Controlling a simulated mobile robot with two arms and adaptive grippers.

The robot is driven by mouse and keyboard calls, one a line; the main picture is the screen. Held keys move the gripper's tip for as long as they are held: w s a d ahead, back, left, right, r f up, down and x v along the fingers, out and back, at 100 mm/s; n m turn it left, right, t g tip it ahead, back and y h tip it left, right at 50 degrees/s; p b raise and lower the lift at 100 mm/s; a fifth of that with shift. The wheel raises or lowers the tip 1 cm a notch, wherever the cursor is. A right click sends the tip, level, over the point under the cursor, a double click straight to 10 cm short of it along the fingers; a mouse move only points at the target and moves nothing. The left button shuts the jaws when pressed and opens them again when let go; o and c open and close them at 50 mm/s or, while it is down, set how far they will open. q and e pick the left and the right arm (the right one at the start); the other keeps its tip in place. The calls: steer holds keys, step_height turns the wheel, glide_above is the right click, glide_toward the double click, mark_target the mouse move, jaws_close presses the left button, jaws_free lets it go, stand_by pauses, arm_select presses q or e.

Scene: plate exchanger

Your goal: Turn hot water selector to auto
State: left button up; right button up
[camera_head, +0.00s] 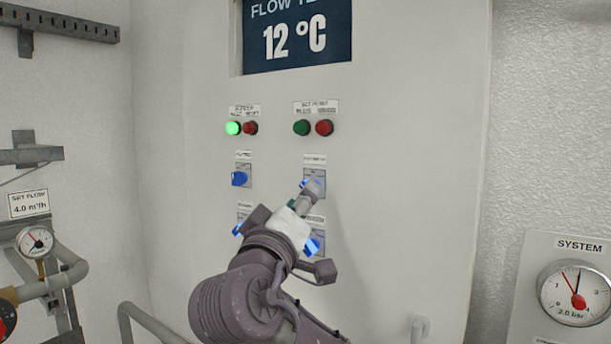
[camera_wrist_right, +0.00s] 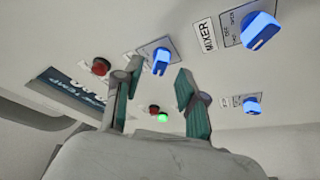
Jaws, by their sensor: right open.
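The upper right selector (camera_head: 316,174) on the pale cabinet has a blue knob on a grey plate; its label is too small to read surely as hot water. My right gripper (camera_head: 305,196) is open, with its fingertips just in front of this selector, partly hiding the knob. In the right wrist view, the blue knob (camera_wrist_right: 161,61) shows between the two fingers (camera_wrist_right: 158,72), and I cannot tell whether they touch it. The knob's setting is not readable. My left gripper is not in view.
Other blue selectors sit at upper left (camera_head: 239,178), lower left (camera_head: 237,229) and lower right (camera_head: 315,246); the lower right one, labelled MIXER, also shows in the wrist view (camera_wrist_right: 262,31). A lit green button (camera_head: 233,128) is above. A gauge (camera_head: 577,293) is at right.

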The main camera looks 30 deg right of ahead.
steer(key=shift+p+x, duration=0.5)
steer(key=shift+x, duration=1)
steer(key=shift+c, duration=0.2)
jaws_close()
